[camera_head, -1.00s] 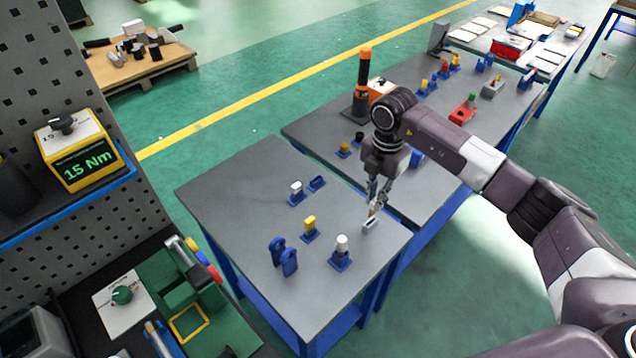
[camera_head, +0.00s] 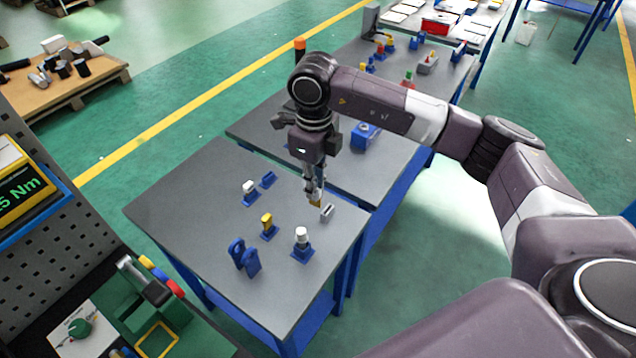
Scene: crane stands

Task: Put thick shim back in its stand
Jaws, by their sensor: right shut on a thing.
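My right gripper (camera_head: 316,200) points down just above the right part of the near grey table (camera_head: 200,190). It is shut on a small brass-coloured piece, which I take for the thick shim (camera_head: 316,205); the fingers hide much of it. A small grey block (camera_head: 327,212) lies on the table just right of the fingertips; I cannot tell whether it is a stand. A low blue stand (camera_head: 268,180) with no part visible in it is to the left. My left gripper is not in view.
Blue stands with a white part (camera_head: 249,187), a yellow part (camera_head: 267,220) and another white part (camera_head: 302,234) stand on the near table. A blue upright bracket (camera_head: 243,258) is at its front. A second table behind holds more parts.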

